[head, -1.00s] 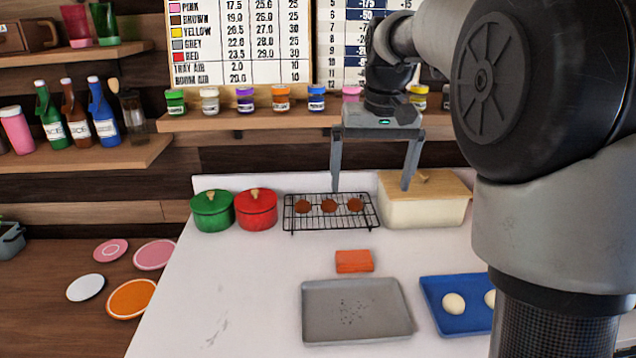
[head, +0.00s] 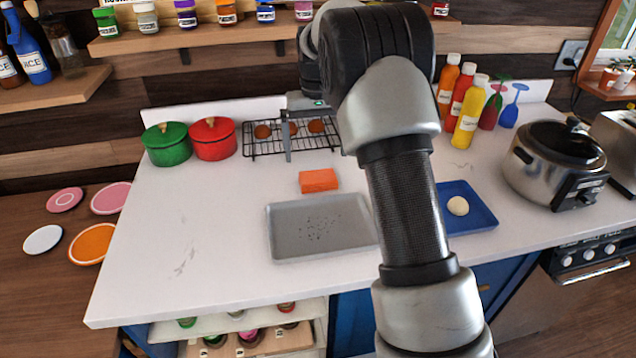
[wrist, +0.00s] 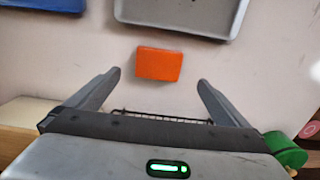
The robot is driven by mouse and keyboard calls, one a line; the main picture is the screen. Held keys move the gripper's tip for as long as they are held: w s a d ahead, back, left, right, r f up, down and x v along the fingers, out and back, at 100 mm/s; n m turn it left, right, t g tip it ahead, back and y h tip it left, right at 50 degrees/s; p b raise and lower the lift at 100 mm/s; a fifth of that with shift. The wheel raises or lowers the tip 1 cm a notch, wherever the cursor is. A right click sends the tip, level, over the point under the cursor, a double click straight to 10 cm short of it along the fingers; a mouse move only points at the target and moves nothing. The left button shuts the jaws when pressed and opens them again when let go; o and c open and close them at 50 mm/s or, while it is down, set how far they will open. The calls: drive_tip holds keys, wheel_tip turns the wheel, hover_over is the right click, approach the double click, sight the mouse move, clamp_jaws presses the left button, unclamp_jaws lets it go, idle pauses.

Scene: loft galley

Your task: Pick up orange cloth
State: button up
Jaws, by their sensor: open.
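The orange cloth (head: 318,181) is a small folded block lying flat on the white counter, between the wire rack and the grey tray. In the wrist view the cloth (wrist: 159,64) lies beyond my fingertips, roughly centred between them and apart from both. My gripper (wrist: 159,80) is open and empty, its two fingers spread wide. In the head view my gripper (head: 290,155) hangs above the wire rack, and my arm hides one of its fingers.
A wire rack (head: 262,152) with brown cookies stands behind the cloth, and a grey tray (head: 290,245) lies in front. Green (head: 166,146) and red (head: 213,140) pots stand left. A blue tray (head: 478,215) with dough lies right.

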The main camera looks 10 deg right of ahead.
sight(318, 176)
drive_tip(key=f, duration=0.7)
drive_tip(key=shift+s+d+f+b, duration=0.15)
drive_tip(key=shift+d+b, duration=0.05)
drive_tip(key=shift+b, duration=0.1)
drive_tip(key=shift+c, duration=0.3)
drive_tip(key=c, duration=1.2)
drive_tip(key=shift+o, duration=0.2)
wheel_tip(318, 176, up, 10)
drive_tip(key=p, duration=0.1)
